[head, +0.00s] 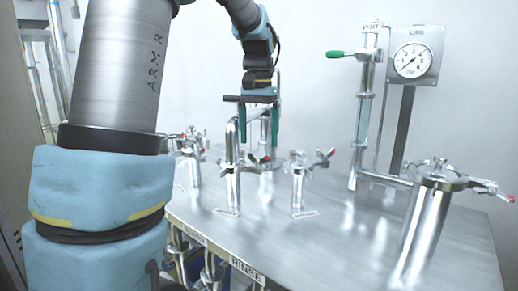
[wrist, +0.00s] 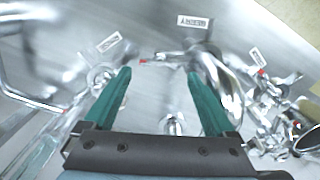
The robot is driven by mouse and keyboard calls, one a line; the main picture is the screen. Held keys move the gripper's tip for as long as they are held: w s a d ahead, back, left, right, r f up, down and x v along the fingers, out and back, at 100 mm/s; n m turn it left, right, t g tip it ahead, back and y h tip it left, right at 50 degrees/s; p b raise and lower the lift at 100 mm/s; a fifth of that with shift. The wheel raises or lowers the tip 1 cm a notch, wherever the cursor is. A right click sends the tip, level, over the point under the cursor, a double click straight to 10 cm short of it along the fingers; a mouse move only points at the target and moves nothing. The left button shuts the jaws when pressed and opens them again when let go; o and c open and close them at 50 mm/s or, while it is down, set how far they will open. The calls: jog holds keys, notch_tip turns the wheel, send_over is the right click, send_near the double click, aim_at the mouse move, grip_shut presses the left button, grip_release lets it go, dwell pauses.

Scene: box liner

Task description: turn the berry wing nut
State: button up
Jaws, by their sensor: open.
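My gripper (head: 258,121) is open and empty above the steel table, over the bent steel pipe. In the wrist view its two green fingers (wrist: 158,76) are spread apart. Several steel clamps carry wing nuts with reddish tips. One red-tipped wing nut (head: 325,157) sits on the short capped pipe right of the gripper; another (head: 257,159) is on the bent pipe below it. In the wrist view a small red-tipped wing nut (wrist: 147,61) shows just beyond the gap between the fingertips.
A steel canister (head: 427,215) with a clamped lid stands at the right. More clamped fittings (head: 190,145) are at left. The front middle of the table (head: 330,240) is bare.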

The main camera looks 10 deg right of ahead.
aim_at(258, 160)
jog(key=shift+f, duration=1.95)
jog(key=shift+c, duration=0.2)
jog(key=c, duration=1)
jog(key=shift+c, duration=0.2)
